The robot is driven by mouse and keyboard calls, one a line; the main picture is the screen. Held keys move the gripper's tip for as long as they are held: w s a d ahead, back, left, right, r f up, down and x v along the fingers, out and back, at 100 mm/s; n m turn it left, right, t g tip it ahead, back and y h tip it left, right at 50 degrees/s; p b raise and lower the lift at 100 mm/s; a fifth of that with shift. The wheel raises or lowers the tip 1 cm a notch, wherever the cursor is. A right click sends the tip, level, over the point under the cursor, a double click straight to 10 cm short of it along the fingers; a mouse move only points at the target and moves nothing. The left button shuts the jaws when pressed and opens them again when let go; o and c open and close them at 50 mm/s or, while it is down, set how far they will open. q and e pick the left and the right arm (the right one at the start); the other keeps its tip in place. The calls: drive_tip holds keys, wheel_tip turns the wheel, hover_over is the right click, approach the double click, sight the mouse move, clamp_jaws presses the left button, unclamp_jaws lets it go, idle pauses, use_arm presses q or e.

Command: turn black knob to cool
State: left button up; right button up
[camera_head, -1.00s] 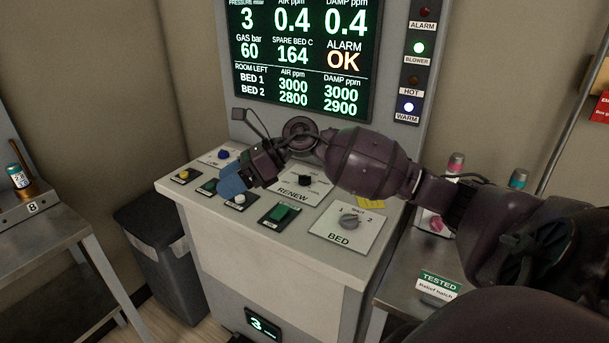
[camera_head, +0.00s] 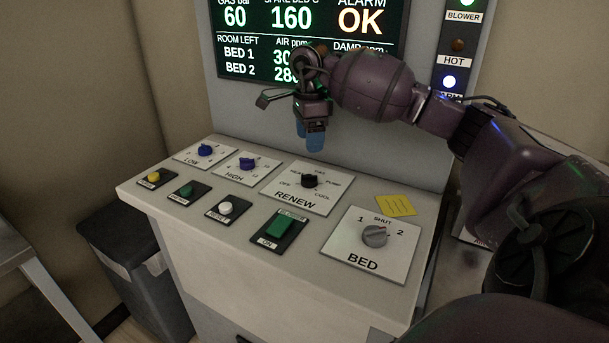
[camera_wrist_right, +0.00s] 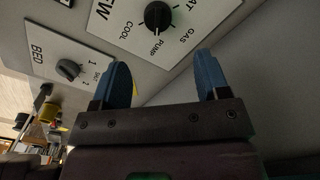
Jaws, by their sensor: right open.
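The black knob (camera_head: 311,181) sits on the white RENEW plate (camera_head: 292,203), marked OFF, HEAT, GAS, PUMP and COOL. In the right wrist view, the knob (camera_wrist_right: 158,16) is beyond the fingertips, and its white mark appears to face PUMP. The COOL label (camera_wrist_right: 133,30) is beside PUMP. My right gripper (camera_head: 311,138) points down with blue fingers, above and behind the knob, apart from it. In the right wrist view, my right gripper (camera_wrist_right: 160,68) is open with nothing between its fingers. My left gripper is not in view.
Blue LOW (camera_head: 205,150) and HIGH (camera_head: 247,164) knobs are left of the plate. Several buttons and a green switch (camera_head: 279,229) lie in front. The grey BED knob (camera_head: 375,236) and a yellow note (camera_head: 395,205) are to the right. The display panel (camera_head: 225,55) rises behind.

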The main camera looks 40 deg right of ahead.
sight(309, 175)
drive_tip(key=shift+s+f, duration=0.1)
drive_tip(key=shift+f, duration=0.2)
wheel_tip(309, 175, down, 9)
drive_tip(key=shift+a+r, duration=0.15)
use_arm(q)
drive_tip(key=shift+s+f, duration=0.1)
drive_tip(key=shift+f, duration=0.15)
use_arm(e)
drive_tip(key=shift+f, duration=0.55)
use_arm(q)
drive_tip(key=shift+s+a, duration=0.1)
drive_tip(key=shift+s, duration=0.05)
use_arm(e)
drive_tip(key=shift+c, duration=0.3)
drive_tip(key=c, duration=0.9)
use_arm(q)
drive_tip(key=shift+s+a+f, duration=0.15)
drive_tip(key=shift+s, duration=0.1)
use_arm(e)
drive_tip(key=shift+o, duration=0.2)
